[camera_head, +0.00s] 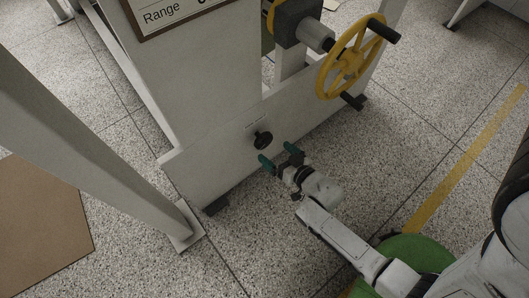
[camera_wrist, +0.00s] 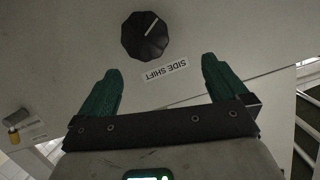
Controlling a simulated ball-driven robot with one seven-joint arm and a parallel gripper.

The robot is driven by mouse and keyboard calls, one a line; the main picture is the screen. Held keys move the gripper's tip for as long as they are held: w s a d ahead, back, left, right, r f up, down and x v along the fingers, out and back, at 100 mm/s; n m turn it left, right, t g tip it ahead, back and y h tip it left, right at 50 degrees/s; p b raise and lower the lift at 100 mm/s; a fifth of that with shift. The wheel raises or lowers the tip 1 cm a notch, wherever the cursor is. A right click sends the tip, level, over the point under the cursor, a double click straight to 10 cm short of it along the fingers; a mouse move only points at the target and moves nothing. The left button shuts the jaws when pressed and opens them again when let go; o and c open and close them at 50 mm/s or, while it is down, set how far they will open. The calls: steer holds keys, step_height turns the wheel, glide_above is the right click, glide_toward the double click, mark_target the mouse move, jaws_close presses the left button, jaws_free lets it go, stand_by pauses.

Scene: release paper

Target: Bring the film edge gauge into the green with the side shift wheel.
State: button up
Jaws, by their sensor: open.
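My gripper (camera_head: 277,155) has two green fingers and is open and empty, just to the lower right of the knob in the head view. In the wrist view the fingers (camera_wrist: 158,78) point toward the panel, with the knob beyond and between them. The film edge gauge is not visible in either view.
A large yellow handwheel (camera_head: 350,57) with black handles stands to the upper right. A framed sign reading Range (camera_head: 165,17) is cut off at the top. A grey post (camera_head: 90,130) stands left, and the speckled floor right of my arm is clear.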

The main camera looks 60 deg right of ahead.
mark_target(266, 143)
step_height(266, 143, down, 5)
steer(key=s+m+t+h+b, duration=0.1)
steer(key=s+t+b, duration=0.2)
steer(key=b, duration=0.1)
steer(key=b+x, duration=0.1)
steer(key=x, duration=0.4)
steer(key=b+x, duration=0.2)
steer(key=x, duration=0.4)
steer(key=shift+d, duration=0.25)
steer(key=shift+c, duration=0.5)
steer(key=c, duration=0.9)
steer(key=shift+n+b, duration=0.3)
steer(key=shift+n, duration=1.5)
